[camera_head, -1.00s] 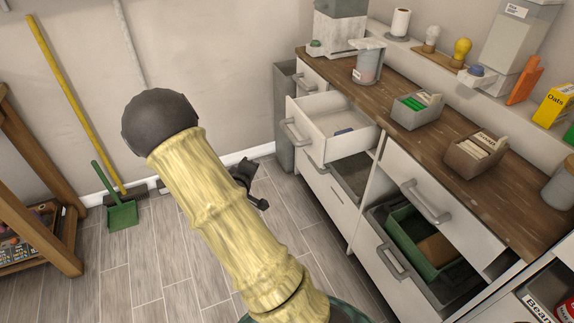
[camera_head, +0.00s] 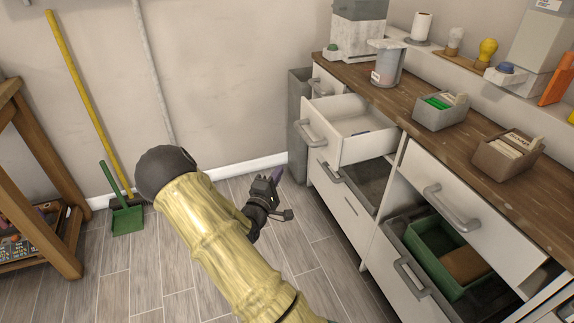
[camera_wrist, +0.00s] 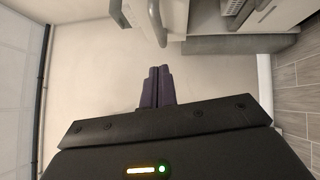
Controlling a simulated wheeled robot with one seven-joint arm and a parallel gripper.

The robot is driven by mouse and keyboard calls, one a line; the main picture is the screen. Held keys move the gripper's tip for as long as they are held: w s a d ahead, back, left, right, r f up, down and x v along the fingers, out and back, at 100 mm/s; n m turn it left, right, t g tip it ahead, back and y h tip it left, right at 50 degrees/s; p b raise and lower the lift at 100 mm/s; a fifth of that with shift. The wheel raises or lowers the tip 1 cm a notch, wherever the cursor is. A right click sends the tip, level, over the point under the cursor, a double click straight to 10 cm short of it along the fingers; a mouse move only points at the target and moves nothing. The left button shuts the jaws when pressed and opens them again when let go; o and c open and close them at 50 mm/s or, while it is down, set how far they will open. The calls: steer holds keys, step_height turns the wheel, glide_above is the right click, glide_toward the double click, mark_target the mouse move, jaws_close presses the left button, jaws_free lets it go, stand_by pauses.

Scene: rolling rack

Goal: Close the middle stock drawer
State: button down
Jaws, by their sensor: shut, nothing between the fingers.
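The cabinet holds several drawers with grey bar handles. A white drawer (camera_head: 352,143) in its left column stands pulled out. Below it, a drawer with a dark interior (camera_head: 372,187) is also out. In the right column, a lower drawer (camera_head: 405,262) is out and holds a green bin. I cannot tell which is the middle stock drawer. My gripper (camera_head: 276,178) is shut and empty, left of the left column and apart from the drawers. In the wrist view, its purple fingers (camera_wrist: 160,87) are together, and a pale handle (camera_wrist: 157,22) lies beyond the tips.
The wooden countertop (camera_head: 395,100) carries card boxes and a canister. A grey bin (camera_head: 299,115) stands at the cabinet's far end. A broom (camera_head: 80,100) and a green dustpan (camera_head: 125,215) are by the wall. Floor left of the cabinet is clear.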

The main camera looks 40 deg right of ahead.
steer(key=s+d+b+x, duration=0.1)
steer(key=s+x, duration=0.1)
steer(key=x, duration=0.9)
steer(key=shift+d+r+b, duration=0.2)
steer(key=shift+d+b, duration=0.1)
steer(key=shift+d, duration=0.3)
steer(key=shift+w, duration=0.1)
